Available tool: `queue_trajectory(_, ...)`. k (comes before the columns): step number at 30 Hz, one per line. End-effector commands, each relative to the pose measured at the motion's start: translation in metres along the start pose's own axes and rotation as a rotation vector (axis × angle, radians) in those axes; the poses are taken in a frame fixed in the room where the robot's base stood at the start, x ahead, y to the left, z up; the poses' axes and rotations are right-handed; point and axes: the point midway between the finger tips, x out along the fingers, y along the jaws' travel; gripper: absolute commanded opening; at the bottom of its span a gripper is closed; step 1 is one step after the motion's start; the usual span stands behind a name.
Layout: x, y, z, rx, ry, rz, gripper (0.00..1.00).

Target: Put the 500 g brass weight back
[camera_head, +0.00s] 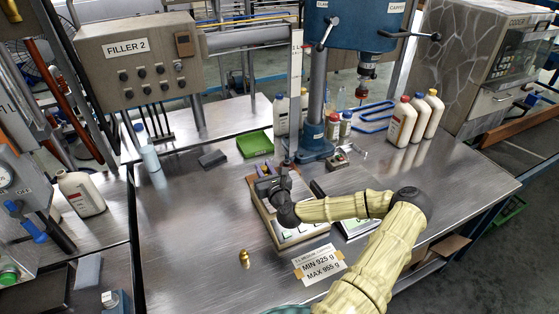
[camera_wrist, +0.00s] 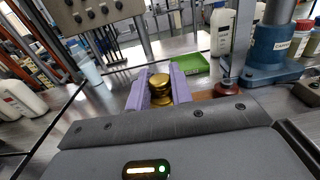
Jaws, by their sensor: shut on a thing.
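My gripper (camera_wrist: 160,92) is shut on a brass weight (camera_wrist: 159,81), held between purple finger pads in the wrist view. In the head view my gripper (camera_head: 264,171) is over the far end of a flat wooden-edged unit (camera_head: 313,233), and the held weight is hardly visible there. I cannot tell whether the held weight touches anything beneath it. Another brass weight (camera_head: 244,261) stands upright on the bare table in the head view. No mass marking can be read on either weight. My wrist hides much of the unit.
A card (camera_head: 320,262) reading MIN 925 g, MAX 955 g lies at the front. A green tray (camera_head: 254,144) and dark block (camera_head: 212,159) are behind my gripper. The blue capper (camera_head: 317,148) stands behind right, bottles (camera_head: 401,122) farther right. The table's left front is clear.

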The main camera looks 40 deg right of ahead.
Motion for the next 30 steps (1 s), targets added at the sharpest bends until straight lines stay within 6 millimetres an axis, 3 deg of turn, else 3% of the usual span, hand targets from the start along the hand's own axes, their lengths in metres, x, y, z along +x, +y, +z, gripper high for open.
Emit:
queue_trajectory(1,0.0,0.027,-0.012,0.002,0.003,0.028,0.0)
queue_trajectory(6,-0.012,0.101,-0.049,0.001,0.004,0.092,0.0)
queue_trajectory(15,-0.066,0.215,-0.103,-0.001,0.001,0.213,0.0)
queue_trajectory(21,-0.096,0.251,-0.12,-0.001,-0.005,0.261,0.0)
queue_trajectory(30,-0.1,0.255,-0.122,-0.001,-0.007,0.266,0.0)
